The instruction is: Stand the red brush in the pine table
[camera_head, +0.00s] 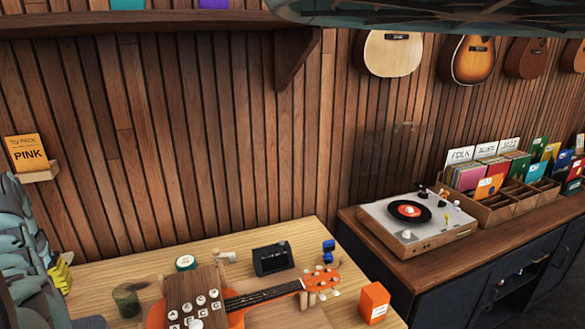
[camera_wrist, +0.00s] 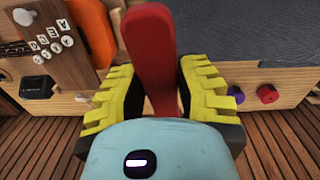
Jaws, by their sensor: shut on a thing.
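The red brush (camera_wrist: 150,45) shows in the wrist view as a long red bar with a rounded end. My gripper (camera_wrist: 157,68) has its yellow ridged fingers on either side of the bar and is shut on it. The bar's near part is hidden behind my wrist. In the head view my yellow fingers (camera_head: 62,275) are at the left edge, beside the pine table's left end, and the brush cannot be made out there. The pine table (camera_head: 110,275) has a light wood top; its pale wood also shows in the wrist view (camera_wrist: 72,104).
An orange ukulele (camera_head: 240,318), letter-knob board (camera_head: 190,285), dark device (camera_head: 272,258), green cup (camera_head: 127,300) and orange box (camera_head: 373,302) crowd the table. Purple (camera_wrist: 236,94) and red (camera_wrist: 267,94) round things show in the wrist view. A record player (camera_head: 415,218) stands on the right cabinet.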

